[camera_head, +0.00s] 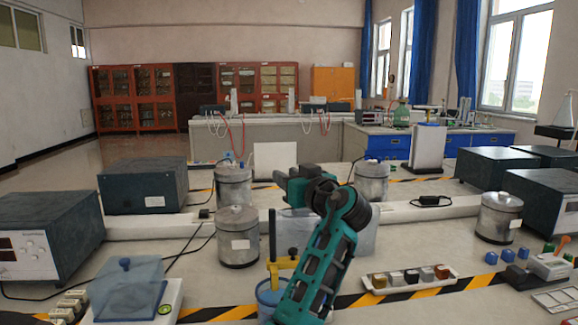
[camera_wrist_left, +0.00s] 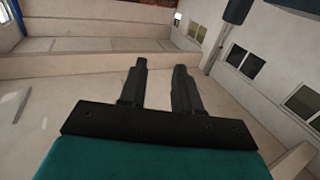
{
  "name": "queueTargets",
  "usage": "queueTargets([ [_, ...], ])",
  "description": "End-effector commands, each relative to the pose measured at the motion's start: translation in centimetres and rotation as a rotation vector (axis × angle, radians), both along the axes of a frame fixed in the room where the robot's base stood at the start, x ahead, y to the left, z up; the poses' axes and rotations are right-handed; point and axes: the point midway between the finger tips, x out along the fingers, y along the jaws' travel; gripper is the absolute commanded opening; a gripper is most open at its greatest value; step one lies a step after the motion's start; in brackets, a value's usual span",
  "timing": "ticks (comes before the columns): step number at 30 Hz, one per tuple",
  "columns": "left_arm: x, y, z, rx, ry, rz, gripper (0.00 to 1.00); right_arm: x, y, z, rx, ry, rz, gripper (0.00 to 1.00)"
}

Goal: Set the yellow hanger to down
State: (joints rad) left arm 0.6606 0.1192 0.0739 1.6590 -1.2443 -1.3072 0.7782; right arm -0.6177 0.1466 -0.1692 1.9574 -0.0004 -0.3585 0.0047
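The yellow hanger (camera_head: 274,270) shows in the head view at the lower middle, on a thin dark upright rod above a blue round container (camera_head: 266,297). My teal left arm stands close to its right and hides part of the container. My left gripper (camera_head: 282,178) is above and beyond the hanger, apart from it. In the left wrist view my left gripper (camera_wrist_left: 159,66) has its two fingers apart with nothing between them. That view shows only walls and windows, not the hanger. My right gripper is in no view.
Metal canisters (camera_head: 238,238) stand behind the hanger, and a clear blue-lidded box (camera_head: 126,288) stands to the left. A white strip of small blocks (camera_head: 408,280) lies to the right of my arm. Dark instrument boxes (camera_head: 45,236) line the sides.

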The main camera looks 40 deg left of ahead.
Motion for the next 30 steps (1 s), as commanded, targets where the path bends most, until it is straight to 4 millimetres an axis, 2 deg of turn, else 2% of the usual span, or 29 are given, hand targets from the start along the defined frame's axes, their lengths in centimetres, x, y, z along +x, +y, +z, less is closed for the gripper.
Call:
queueTargets([
  [3,0.0,0.0,1.6,-0.002,-0.001,0.0,0.32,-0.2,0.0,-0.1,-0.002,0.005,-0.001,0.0],
  [7,0.0,0.0,2.3,-0.002,0.001,0.0,0.32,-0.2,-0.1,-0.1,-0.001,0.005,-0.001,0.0],
  [30,0.0,0.0,2.4,-0.001,0.001,0.0,0.32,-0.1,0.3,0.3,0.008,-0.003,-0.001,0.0],
])
